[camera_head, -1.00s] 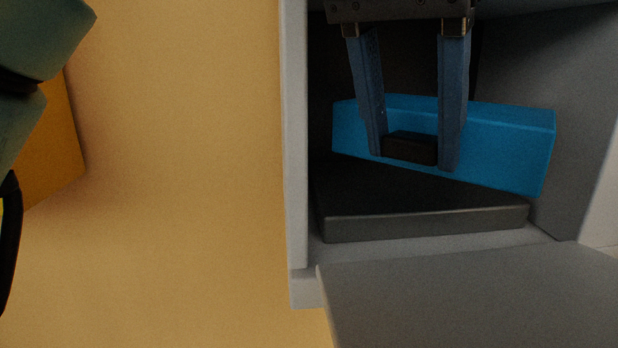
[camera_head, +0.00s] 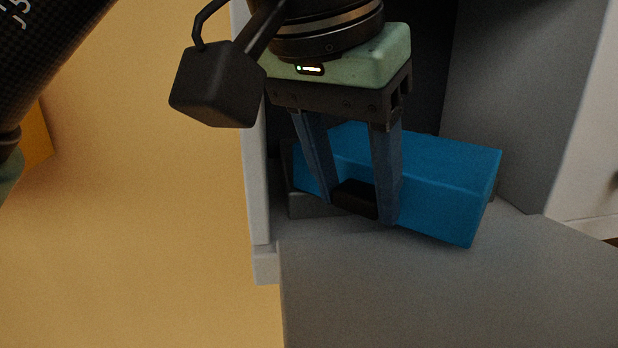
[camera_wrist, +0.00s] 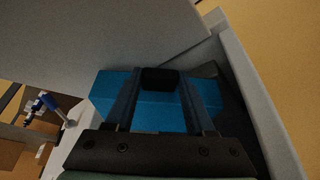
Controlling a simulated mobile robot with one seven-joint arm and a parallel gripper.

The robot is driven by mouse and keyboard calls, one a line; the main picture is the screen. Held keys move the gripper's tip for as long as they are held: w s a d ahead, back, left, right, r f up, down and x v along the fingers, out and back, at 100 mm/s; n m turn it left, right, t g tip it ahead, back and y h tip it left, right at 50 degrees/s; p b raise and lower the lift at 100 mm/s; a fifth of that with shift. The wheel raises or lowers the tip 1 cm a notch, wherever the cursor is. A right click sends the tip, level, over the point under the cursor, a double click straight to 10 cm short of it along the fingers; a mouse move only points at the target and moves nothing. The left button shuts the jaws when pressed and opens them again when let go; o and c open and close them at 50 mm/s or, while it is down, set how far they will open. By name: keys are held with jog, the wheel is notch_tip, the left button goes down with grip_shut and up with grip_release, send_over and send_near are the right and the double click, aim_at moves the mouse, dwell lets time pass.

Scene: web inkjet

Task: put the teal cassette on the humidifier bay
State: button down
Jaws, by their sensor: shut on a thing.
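My gripper (camera_head: 362,208) is shut on the black handle (camera_head: 354,198) of a bright blue, box-shaped cassette (camera_head: 440,185). The cassette sits at an angle in front of the mouth of a grey compartment (camera_head: 510,90), in front of and partly over a dark slab (camera_head: 308,205) on its floor. It looks held up, but its exact clearance cannot be told. In the wrist view the cassette (camera_wrist: 108,92) lies between and beyond my fingers, with the handle (camera_wrist: 159,79) between the tips. Most of the slab is hidden. No label names the humidifier bay.
A flat grey panel (camera_head: 430,290) extends in front of the compartment opening. The compartment's light left wall edge (camera_head: 256,200) stands close to the cassette. Yellow-orange floor (camera_head: 150,230) lies clear to the left. The wrist view shows a blue-and-white item (camera_wrist: 50,107) at the left.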

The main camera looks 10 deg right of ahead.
jog(key=shift+s+f, duration=0.1)
jog(key=shift+f, duration=0.1)
jog(key=c, duration=0.6)
grip_release()
jog(key=o, duration=0.3)
jog(key=shift+w, duration=0.25)
jog(key=shift+o, duration=0.2)
jog(key=b+v, duration=0.1)
jog(key=v, duration=0.7)
jog(key=shift+d, duration=0.1)
